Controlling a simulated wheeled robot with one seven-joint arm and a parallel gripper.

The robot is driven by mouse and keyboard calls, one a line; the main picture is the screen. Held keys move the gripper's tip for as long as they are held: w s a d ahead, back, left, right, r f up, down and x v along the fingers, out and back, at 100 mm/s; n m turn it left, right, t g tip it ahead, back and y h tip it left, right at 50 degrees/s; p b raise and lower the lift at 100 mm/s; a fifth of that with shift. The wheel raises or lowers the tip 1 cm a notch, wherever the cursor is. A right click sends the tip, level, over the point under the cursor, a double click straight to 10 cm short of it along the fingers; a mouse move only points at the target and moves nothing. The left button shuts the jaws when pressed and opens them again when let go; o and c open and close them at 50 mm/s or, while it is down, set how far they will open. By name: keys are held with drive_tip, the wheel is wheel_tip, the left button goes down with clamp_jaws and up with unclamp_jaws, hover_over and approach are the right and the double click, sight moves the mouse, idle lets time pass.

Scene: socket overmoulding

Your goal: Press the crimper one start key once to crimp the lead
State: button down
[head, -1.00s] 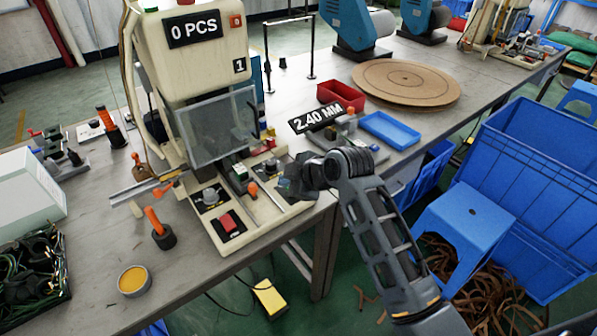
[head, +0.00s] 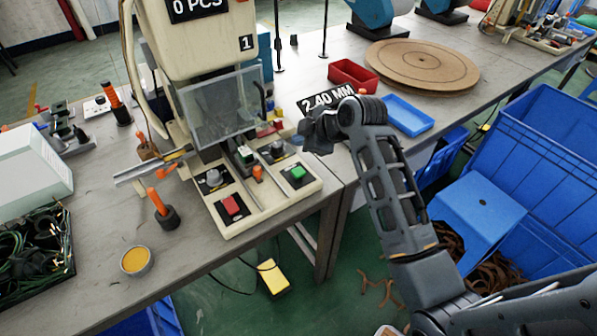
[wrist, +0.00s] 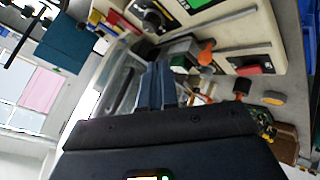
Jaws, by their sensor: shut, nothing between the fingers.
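Crimper one (head: 195,45) is the cream machine marked "1"; its counter (head: 198,8), partly cut off, reads 0 PCS. On its base are a green key (head: 297,173) at the right and a red key (head: 231,206) at the front. The green key also shows at the top of the wrist view (wrist: 198,3), and the red key at its right (wrist: 247,69). My gripper (head: 312,143) is shut and empty, up and behind the green key in the head view, apart from it. Its fingers show in the wrist view (wrist: 158,85). I cannot make out a lead in the crimper.
A clear guard (head: 220,105) hangs over the crimper's work area. A 2.40 MM sign (head: 327,98), a red bin (head: 353,74) and a blue tray (head: 409,115) stand beyond my gripper. Orange-handled tools (head: 157,203) and a yellow tin (head: 136,260) stand at the left.

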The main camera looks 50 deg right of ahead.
sight(301, 173)
drive_tip(key=shift+f+b, duration=2.85)
drive_tip(key=shift+f, duration=1.1)
drive_tip(key=shift+f, duration=0.1)
drive_tip(key=shift+f, duration=0.3)
drive_tip(key=shift+f+b, duration=0.55)
drive_tip(key=shift+f, duration=0.05)
drive_tip(key=shift+r, duration=0.1)
drive_tip(key=shift+r+p, duration=0.9)
wheel_tip(301, 173, up, 5)
drive_tip(key=p, duration=0.4)
drive_tip(key=shift+r, duration=0.1)
